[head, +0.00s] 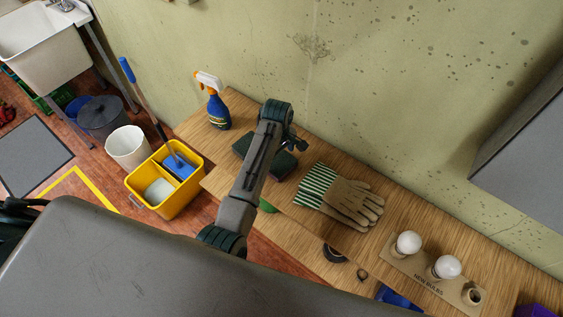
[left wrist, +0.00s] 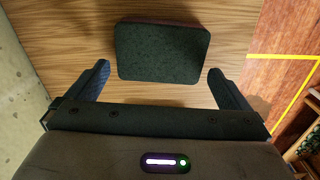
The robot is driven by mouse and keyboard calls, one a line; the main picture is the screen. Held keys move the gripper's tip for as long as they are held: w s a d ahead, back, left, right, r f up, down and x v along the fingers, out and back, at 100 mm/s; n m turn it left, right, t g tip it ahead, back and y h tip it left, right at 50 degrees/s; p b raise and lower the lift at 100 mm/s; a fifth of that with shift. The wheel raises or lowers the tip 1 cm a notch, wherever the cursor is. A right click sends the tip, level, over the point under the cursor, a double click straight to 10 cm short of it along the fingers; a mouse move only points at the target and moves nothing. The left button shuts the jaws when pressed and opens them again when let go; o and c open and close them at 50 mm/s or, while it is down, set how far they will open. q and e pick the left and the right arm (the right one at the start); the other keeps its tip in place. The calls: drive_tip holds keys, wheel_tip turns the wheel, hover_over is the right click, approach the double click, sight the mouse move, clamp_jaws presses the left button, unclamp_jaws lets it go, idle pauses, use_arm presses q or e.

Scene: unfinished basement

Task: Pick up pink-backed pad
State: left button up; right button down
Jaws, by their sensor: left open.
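The pad (left wrist: 161,52) is a dark green-black rounded block with a thin reddish-pink edge along its far side in the left wrist view. It lies on the wooden top, dark face toward the camera. My left gripper (left wrist: 158,68) is open, with one finger on each side of the pad and visible gaps to both. No grip on it shows. My right gripper is out of view.
Striped work gloves (head: 340,197) lie right of the pad. A blue spray bottle (head: 218,108) stands left, near the wall. Bulbs (head: 408,242) sit on a board farther right. A yellow bucket (head: 166,203) is on the floor beyond the table's left edge.

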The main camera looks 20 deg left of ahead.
use_arm(q)
drive_tip(key=shift+f, duration=1)
drive_tip(key=c, duration=0.9)
drive_tip(key=shift+o, duration=0.2)
